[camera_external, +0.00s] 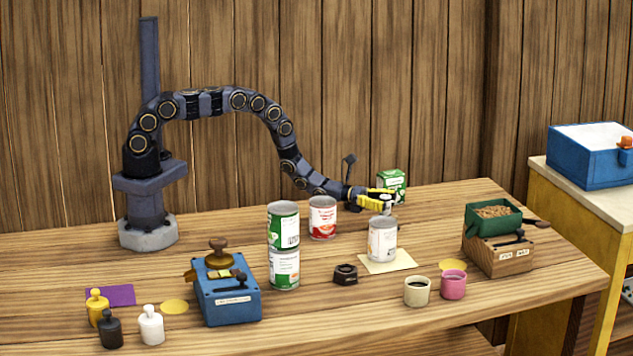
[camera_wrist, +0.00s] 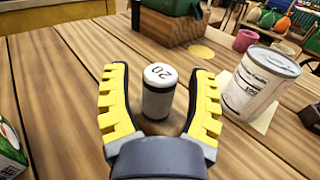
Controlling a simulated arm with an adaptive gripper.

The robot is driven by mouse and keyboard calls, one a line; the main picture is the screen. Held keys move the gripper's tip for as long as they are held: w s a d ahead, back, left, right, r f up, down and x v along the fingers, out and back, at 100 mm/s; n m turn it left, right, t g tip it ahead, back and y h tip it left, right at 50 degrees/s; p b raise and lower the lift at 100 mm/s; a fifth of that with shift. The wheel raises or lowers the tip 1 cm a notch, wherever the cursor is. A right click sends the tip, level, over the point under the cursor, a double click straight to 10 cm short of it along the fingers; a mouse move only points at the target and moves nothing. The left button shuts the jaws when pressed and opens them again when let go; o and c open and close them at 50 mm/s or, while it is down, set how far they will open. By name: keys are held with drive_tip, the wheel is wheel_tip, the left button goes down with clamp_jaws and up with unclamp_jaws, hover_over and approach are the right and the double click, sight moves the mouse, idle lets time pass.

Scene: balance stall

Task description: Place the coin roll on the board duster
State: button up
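The coin roll (camera_wrist: 158,95), a short dark cylinder with a white top marked 20, stands upright on the table in the wrist view. My gripper (camera_wrist: 160,85) is open, its yellow fingers on either side of the coin roll with a visible gap at each side. In the external view my gripper (camera_external: 382,203) is low over the back right of the table, and its fingers largely hide the coin roll. I cannot tell for certain which thing is the board duster.
A white can (camera_external: 383,243) stands on a pale mat (camera_external: 404,263), right of my gripper in the wrist view. A green box (camera_external: 392,182) is behind my gripper. A wooden balance (camera_external: 500,259) bears a green tray (camera_external: 482,220). A blue balance (camera_external: 228,303) stands front left.

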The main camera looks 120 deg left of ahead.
drive_tip(key=shift+r, duration=0.1)
drive_tip(key=shift+s, duration=0.35)
drive_tip(key=s, duration=1.1)
drive_tip(key=shift+s+d, duration=0.15)
drive_tip(key=shift+d, duration=0.1)
